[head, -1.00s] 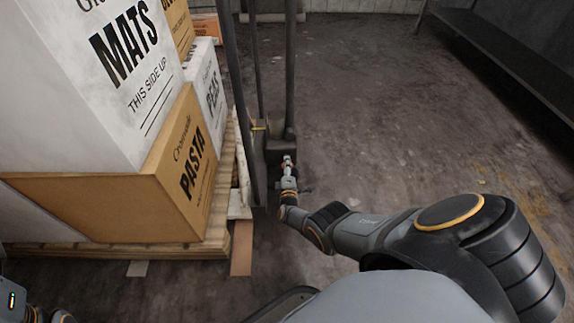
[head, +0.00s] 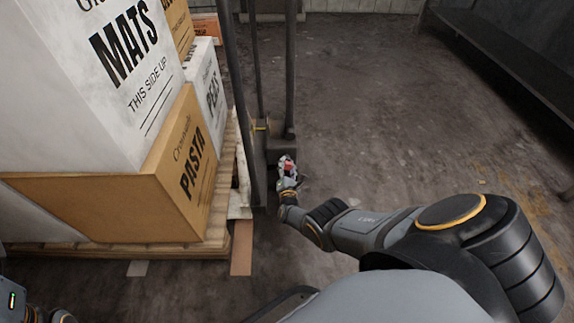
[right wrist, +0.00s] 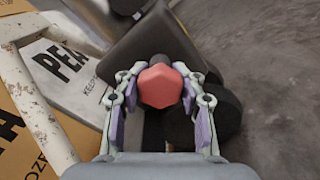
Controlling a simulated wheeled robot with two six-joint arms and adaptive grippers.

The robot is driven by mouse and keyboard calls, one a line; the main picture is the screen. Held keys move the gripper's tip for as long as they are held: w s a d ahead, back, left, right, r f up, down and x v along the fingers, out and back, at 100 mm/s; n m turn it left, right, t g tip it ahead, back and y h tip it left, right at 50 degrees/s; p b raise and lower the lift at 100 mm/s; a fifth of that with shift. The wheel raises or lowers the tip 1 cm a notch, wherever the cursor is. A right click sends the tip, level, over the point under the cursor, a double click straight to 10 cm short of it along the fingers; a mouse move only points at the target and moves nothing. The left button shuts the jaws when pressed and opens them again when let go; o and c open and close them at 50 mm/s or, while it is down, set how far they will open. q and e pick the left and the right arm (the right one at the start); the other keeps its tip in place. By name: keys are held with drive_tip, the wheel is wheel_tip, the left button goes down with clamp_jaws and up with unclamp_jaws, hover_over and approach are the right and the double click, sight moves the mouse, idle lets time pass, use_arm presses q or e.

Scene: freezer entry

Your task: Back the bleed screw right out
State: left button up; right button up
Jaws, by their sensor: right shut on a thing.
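The bleed screw shows as a red six-sided head (right wrist: 160,86) in the middle of the right wrist view. In the head view it is a small red spot (head: 287,168) at the foot of the dark upright posts. My right gripper (right wrist: 161,84) has a finger on each side of the red head and is shut on it. In the head view this gripper (head: 287,166) is at the end of my outstretched right arm. My left gripper's fingers are not in view; only bits of my left arm show at the lower left.
Dark block-like housing (right wrist: 155,45) and a round black part (right wrist: 215,112) sit close around the screw. A wooden pallet (head: 130,256) with stacked cartons, one marked PASTA (head: 190,165), stands left of the posts. The floor (head: 400,120) to the right is clear.

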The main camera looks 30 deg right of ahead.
drive_tip(key=shift+n, duration=0.8)
drive_tip(key=o, duration=1.2)
